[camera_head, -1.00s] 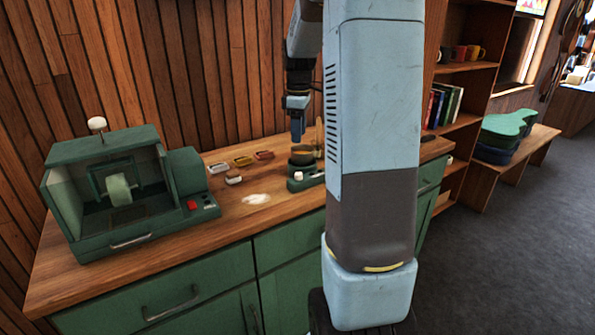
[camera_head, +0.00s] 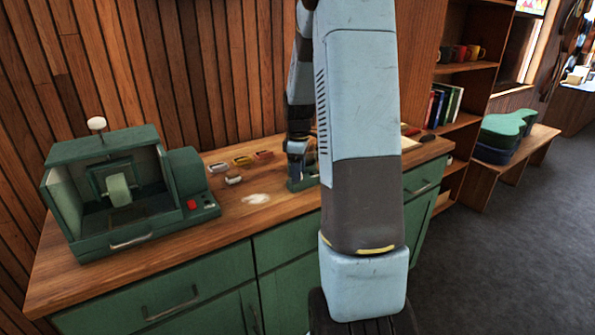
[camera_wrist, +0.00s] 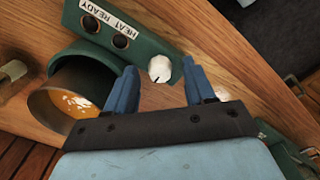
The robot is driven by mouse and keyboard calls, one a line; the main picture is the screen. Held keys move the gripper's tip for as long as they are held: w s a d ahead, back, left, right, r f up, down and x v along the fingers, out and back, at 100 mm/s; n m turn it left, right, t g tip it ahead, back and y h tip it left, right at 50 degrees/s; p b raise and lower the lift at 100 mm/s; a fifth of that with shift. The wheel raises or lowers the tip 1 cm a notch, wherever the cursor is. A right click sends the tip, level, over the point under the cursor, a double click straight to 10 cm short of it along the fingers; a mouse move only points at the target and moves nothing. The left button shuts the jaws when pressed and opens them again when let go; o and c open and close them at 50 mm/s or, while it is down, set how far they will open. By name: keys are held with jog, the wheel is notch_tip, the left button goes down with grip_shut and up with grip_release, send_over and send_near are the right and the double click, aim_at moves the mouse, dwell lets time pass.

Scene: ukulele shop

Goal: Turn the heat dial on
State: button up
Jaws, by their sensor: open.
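The heat dial (camera_wrist: 160,68) is a small white knob with a dark pointer mark on a green panel (camera_wrist: 150,46) in the wrist view. The panel carries a label reading "HEAT READY" and two dark round lamps. My gripper (camera_wrist: 158,80) is open, with one blue finger on each side of the dial; I cannot tell whether they touch it. In the head view, my gripper (camera_head: 296,148) is over the small green heater unit (camera_head: 302,184), and the arm hides most of the unit and the dial.
A pot (camera_wrist: 75,98) with orange-brown contents sits beside the panel, close to the left finger. A green machine (camera_head: 120,190) with a red button stands left on the wooden counter (camera_head: 180,245). Several small trays (camera_head: 242,161) lie near the wall. The counter's front middle is mostly clear.

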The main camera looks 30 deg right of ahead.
jog(key=shift+f, duration=0.1)
jog(key=shift+c, duration=0.3)
jog(key=c, duration=0.9)
jog(key=shift+a, duration=0.2)
grip_shut()
jog(key=shift+d, duration=0.15)
